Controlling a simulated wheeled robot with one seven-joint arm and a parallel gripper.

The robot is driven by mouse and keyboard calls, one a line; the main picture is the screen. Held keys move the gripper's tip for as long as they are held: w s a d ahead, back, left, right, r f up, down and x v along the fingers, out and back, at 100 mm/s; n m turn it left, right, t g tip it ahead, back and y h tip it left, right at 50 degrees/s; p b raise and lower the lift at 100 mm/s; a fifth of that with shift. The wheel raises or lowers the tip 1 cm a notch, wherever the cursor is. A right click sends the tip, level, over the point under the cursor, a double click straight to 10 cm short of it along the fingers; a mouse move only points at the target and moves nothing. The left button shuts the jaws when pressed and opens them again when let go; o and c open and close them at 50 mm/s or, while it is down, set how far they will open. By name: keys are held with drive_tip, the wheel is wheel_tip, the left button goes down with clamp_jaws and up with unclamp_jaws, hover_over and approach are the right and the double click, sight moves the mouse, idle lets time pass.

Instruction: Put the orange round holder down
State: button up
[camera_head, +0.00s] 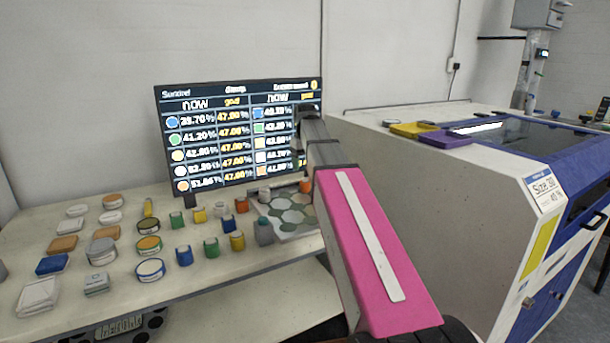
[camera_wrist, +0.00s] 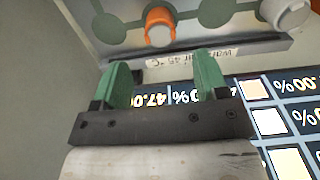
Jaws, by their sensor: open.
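The orange round holder (camera_wrist: 160,26) stands on the pale plate with green spots in the wrist view, straight ahead of my fingers and apart from them. In the head view an orange piece (camera_head: 306,186) shows at the plate's back right, beside my arm. My gripper (camera_wrist: 163,78) has two green fingers spread wide with nothing between them. In the head view my arm hides most of the gripper, in front of the screen's right part.
The spotted plate (camera_head: 287,216) lies on the bench; a white round piece (camera_wrist: 286,12) stands near the orange holder. The screen (camera_head: 236,140) is close behind. Several coloured holders and pads fill the bench to the left. A large printer (camera_head: 450,200) stands right.

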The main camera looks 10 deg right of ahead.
sight(305, 180)
wheel_tip(305, 180, up, 6)
drive_tip(key=shift+f, duration=0.15)
idle(0.3)
